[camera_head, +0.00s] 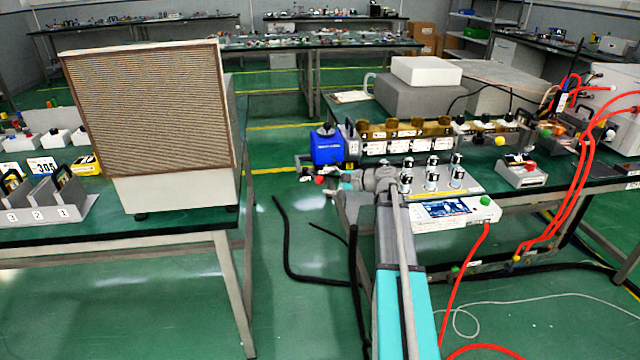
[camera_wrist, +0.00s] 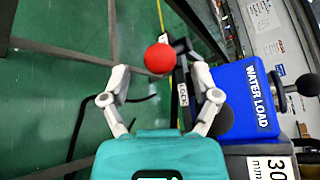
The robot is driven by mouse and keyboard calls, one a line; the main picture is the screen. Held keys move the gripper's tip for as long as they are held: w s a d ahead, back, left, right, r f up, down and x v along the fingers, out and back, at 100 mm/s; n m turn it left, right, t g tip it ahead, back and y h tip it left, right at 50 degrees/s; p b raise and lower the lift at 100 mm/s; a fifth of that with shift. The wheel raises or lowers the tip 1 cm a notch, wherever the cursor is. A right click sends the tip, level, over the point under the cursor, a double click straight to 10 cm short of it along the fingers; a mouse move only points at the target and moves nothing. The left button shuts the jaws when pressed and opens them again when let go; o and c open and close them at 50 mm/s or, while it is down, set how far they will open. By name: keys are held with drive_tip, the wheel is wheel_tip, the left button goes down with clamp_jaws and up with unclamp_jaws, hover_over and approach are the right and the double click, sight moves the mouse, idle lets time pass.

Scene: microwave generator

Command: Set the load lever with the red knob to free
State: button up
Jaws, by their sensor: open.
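In the wrist view the red knob (camera_wrist: 159,58) is a round ball just beyond and between the fingertips of my gripper (camera_wrist: 160,78). My gripper is open, with one finger on each side and gaps to the knob; I cannot tell the depth between them. A dark bar with a LOCK label (camera_wrist: 183,93) shows beside the knob. The blue WATER LOAD box (camera_wrist: 246,97) stands right of the fingers. In the head view the blue box (camera_head: 327,147) is at the bench's left end, and the small red knob (camera_head: 319,180) is below it. The lever's free mark is not readable.
A black ball knob (camera_wrist: 306,85) is right of the blue box. A number label (camera_wrist: 270,168) is below it. In the head view the bench carries metal posts (camera_head: 432,172) and a white display unit (camera_head: 455,213) near my arm. Open floor (camera_head: 280,200) lies left.

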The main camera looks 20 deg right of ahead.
sight(313, 176)
drive_tip(key=shift+x, duration=1.4)
clamp_jaws()
